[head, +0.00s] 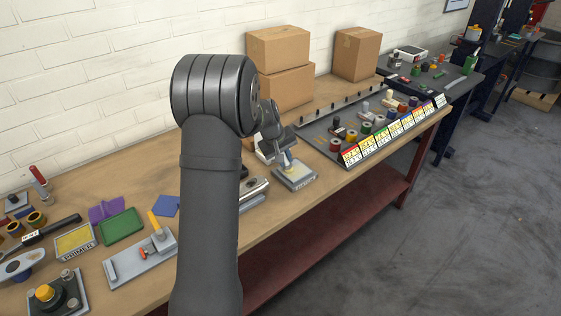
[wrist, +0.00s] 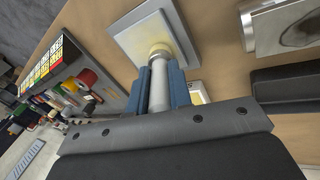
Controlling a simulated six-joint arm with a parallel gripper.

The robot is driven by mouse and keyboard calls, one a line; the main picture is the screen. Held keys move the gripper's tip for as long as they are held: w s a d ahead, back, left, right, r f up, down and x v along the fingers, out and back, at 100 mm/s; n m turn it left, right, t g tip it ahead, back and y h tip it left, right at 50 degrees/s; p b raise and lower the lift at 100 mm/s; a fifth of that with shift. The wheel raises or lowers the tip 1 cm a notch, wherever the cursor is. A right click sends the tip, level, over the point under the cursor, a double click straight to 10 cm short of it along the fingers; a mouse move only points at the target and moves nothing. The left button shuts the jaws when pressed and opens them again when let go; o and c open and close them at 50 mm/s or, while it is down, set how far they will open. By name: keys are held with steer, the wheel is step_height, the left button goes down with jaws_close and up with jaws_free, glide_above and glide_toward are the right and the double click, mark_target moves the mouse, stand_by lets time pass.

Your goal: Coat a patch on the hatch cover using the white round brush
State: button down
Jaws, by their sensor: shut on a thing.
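My gripper (wrist: 160,82) is shut on the white round brush (wrist: 158,72), with a blue finger on each side of its pale handle. The brush's cream head points away from the gripper at a light grey square plate, which looks like the hatch cover (wrist: 127,42). In the head view my gripper (head: 283,150) is over this plate (head: 302,182), which lies on the bench with a label on its front edge. The brush head (head: 288,168) appears at the plate's middle; I cannot tell for certain whether it touches. The surface under it is hidden.
A metal block with a round opening (head: 254,187) lies left of the plate. A sloped rack (head: 345,140) with colored rings and labels stands to the right. Cardboard boxes (head: 280,48) stand behind. A green tray (head: 120,226) and other tools lie at left.

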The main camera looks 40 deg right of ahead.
steer(key=shift+d, duration=3.55)
steer(key=shift+w, duration=0.75)
steer(key=shift+s+a, duration=0.1)
steer(key=shift+a, duration=4.75)
step_height(320, 180, up, 8)
